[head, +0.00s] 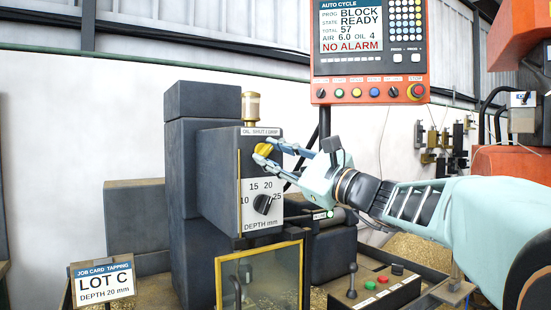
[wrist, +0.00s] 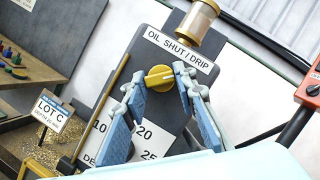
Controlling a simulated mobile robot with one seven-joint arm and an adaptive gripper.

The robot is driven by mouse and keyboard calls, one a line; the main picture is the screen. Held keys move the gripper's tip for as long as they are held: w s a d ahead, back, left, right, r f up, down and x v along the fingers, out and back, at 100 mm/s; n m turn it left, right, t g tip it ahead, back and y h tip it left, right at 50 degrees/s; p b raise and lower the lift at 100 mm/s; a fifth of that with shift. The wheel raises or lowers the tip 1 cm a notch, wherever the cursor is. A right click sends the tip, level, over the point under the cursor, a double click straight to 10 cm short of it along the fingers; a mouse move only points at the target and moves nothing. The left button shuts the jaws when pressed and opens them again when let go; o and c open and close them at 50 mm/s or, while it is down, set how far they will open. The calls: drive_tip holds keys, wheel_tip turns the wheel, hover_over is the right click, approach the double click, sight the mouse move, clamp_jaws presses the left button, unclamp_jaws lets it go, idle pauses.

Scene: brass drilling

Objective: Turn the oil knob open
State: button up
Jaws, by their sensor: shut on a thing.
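The yellow oil knob (head: 262,149) is on the front of the dark machine head, just below the label "OIL SHUT / DRIP" (head: 261,132). In the wrist view the knob (wrist: 158,78) is round with a raised bar, and a pale mark on it points roughly to the right, toward the DRIP end of the tilted label (wrist: 178,48). My gripper (head: 268,154) reaches in from the right and is shut on the knob. In the wrist view its fingertips (wrist: 160,85) are on both sides of the knob. The fingers hide part of the panel below.
A black depth dial (head: 264,204) sits just below the knob, near my fingers. A brass-topped oil cup (head: 250,106) stands above. The control panel (head: 368,50) hangs at upper right. A job card reading LOT C (head: 103,283) stands at lower left.

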idle(0.4)
drive_tip(key=o, duration=1.1)
drive_tip(key=v, duration=0.7)
drive_tip(key=shift+s+d+f, duration=0.1)
drive_tip(key=shift+s+d, duration=0.05)
drive_tip(key=shift+d, duration=0.05)
